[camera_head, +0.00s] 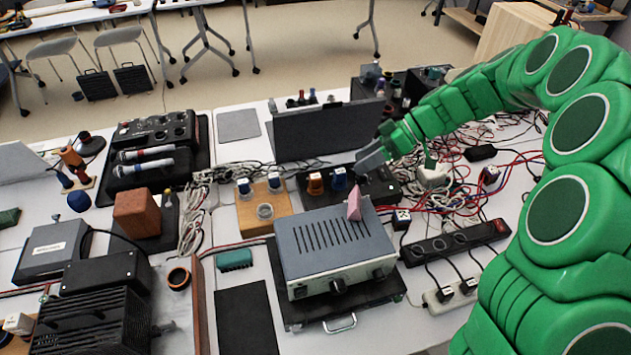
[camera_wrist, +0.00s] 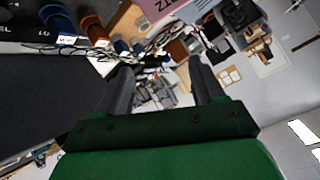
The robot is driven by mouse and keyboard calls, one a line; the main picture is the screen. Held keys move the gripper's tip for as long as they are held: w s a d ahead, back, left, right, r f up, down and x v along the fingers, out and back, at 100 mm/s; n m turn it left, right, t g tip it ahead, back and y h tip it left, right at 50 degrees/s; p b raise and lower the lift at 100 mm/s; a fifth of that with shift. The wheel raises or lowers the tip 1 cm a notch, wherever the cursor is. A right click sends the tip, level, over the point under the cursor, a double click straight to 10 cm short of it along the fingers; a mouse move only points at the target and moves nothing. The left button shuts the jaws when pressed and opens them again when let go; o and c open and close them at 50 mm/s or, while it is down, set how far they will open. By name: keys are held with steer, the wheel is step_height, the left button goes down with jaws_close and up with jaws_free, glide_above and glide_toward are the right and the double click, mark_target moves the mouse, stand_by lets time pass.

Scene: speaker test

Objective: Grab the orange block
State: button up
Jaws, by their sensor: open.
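An orange-brown block (camera_head: 137,212) stands on a dark base at the left of the table in the head view. My gripper (camera_head: 368,162) is far to its right, in the air near the dark upright panel and above the back of the grey slotted box. In the wrist view, the two dark fingers of my gripper (camera_wrist: 163,85) are spread apart with nothing held between them. A small brownish shape (camera_wrist: 178,50) shows beyond the fingers there; I cannot tell whether it is the block.
A grey slotted box (camera_head: 335,245) with a pink wedge (camera_head: 354,206) on top stands between my gripper and the table front. A dark upright panel (camera_head: 325,130) stands behind. Cables and a power strip (camera_head: 455,243) crowd the right.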

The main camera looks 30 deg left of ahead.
mark_target(316, 176)
steer(key=w+a+f+n, duration=0.1)
steer(key=w+a+f, duration=0.1)
steer(key=f, duration=0.2)
steer(key=w+a+f+n+y, duration=0.1)
steer(key=w+a+f+n, duration=0.1)
steer(key=w+a+f, duration=0.1)
steer(key=w+a+f+n+y, duration=0.1)
steer(key=w+a+f, duration=0.1)
steer(key=f, duration=0.3)
steer(key=shift+w+a+n, duration=0.3)
steer(key=shift+a+n, duration=0.1)
steer(key=shift+a, duration=0.05)
steer(key=shift+s+r+x, duration=0.15)
steer(key=shift+x, duration=1.8)
steer(key=shift+s+r+x, duration=0.1)
steer(key=shift+s+x, duration=0.1)
steer(key=shift+x, duration=1.8)
steer(key=c, duration=1.2)
steer(key=shift+r, duration=0.1)
